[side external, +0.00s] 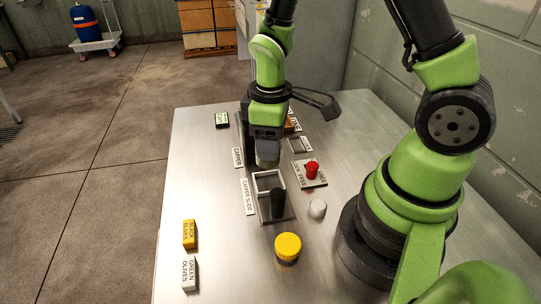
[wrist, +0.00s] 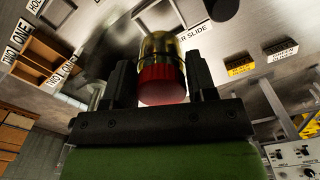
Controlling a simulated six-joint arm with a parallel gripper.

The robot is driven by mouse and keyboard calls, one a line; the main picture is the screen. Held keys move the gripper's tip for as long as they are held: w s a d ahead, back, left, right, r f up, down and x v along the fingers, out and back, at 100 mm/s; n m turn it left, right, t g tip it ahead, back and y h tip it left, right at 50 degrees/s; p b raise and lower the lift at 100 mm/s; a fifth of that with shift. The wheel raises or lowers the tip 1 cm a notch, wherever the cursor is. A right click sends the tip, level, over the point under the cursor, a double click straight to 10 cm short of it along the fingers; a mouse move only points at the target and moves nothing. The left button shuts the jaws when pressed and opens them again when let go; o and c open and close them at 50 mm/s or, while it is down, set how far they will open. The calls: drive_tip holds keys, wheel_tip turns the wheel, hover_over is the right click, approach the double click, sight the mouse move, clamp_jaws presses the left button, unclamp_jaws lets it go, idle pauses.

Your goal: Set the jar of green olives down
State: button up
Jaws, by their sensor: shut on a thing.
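My gripper (wrist: 160,75) is shut on a jar (wrist: 160,45) with a red lid and a yellowish see-through body, held between the two black fingers in the wrist view. In the side view my gripper (side external: 266,150) points down over the middle of the table (side external: 215,160), just behind the square metal frame labelled as the capper slide (side external: 268,182). The jar is mostly hidden there, and I cannot tell whether its base touches anything. The white green-olives label block (side external: 189,272) lies at the table's front left, in front of the yellow black-olives block (side external: 189,234).
A black upright handle (side external: 278,203) stands at the slide. A red knob (side external: 312,170) on a lock/free plate, a pale round knob (side external: 317,208) and a yellow round piece (side external: 288,247) are nearby. A wooden compartment box (wrist: 45,63) shows in the wrist view. The table's left side is largely clear.

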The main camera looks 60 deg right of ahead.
wheel_tip(320, 180, up, 14)
hover_over(291, 125)
drive_tip(key=w, duration=0.3)
drive_tip(key=f, duration=2.1)
drive_tip(key=shift+a+f, duration=0.15)
drive_tip(key=shift+a, duration=0.25)
drive_tip(key=shift+f, duration=0.1)
drive_tip(key=o, duration=1)
drive_tip(key=shift+o, duration=0.2)
